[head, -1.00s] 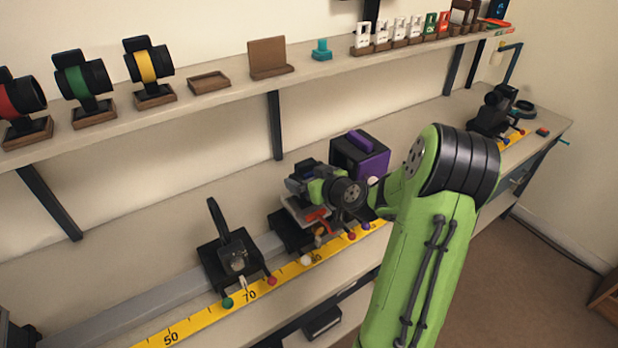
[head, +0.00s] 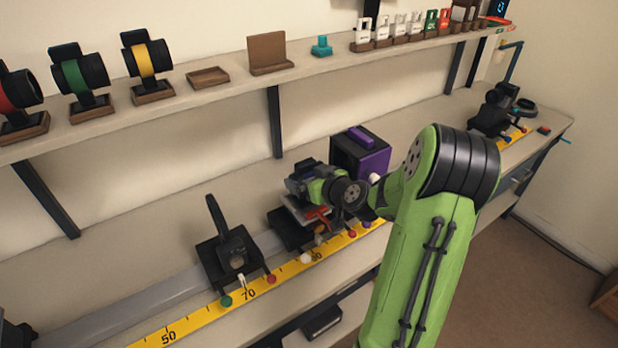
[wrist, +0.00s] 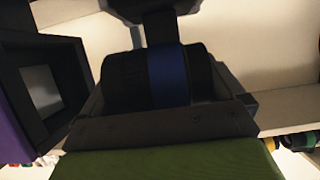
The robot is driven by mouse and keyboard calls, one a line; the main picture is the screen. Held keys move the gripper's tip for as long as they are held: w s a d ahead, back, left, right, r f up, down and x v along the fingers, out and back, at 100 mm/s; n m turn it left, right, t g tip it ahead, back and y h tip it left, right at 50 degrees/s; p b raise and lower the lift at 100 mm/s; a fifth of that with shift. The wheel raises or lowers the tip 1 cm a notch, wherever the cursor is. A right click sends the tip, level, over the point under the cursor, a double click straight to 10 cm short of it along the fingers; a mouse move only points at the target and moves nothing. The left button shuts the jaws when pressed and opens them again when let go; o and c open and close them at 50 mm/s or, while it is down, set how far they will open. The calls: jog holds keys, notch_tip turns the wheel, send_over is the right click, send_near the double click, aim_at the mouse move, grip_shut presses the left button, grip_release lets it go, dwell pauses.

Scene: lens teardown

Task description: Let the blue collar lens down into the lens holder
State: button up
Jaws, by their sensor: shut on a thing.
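The blue collar lens (wrist: 168,78) is a black cylinder with a dark blue band, close in front of the wrist camera. My gripper (wrist: 163,95) is shut on it; in the head view my gripper (head: 306,180) hides most of the lens. My gripper is above a dark carriage (head: 287,232) with a red lever (head: 318,216), near the 80 mark of the rail. I cannot tell whether this carriage is the lens holder, nor whether the lens touches it. Another black carriage (head: 232,254) with an upright stem stands to the left, near 70.
A purple and black box (head: 365,160) stands just behind and right of my gripper. A yellow scale (head: 205,315) runs along the bench front. Red, green and yellow collar lenses (head: 147,62) stand on the shelf above. A black device (head: 492,115) is at the far right.

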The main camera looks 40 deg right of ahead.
jog(key=o, duration=1)
jog(key=d+v, duration=0.1)
jog(key=v, duration=1.4)
jog(key=shift+s+a+r, duration=0.15)
jog(key=shift+s+a, duration=0.2)
jog(key=shift+a, duration=0.15)
jog(key=shift+a, duration=0.1)
jog(key=a+r+n+g+y+p, duration=0.1)
jog(key=a+n+g+y+p, duration=0.35)
jog(key=a, duration=1.25)
jog(key=s+a+r+m+g+h, duration=0.1)
jog(key=s+a+r+m+h, duration=0.1)
jog(key=s, duration=0.4)
jog(key=s+a+r+m+g+h, duration=0.1)
jog(key=s+a+r+m+g, duration=0.1)
jog(key=s+r, duration=0.2)
jog(key=shift+s+a+r+h, duration=0.35)
jog(key=shift+s, duration=0.75)
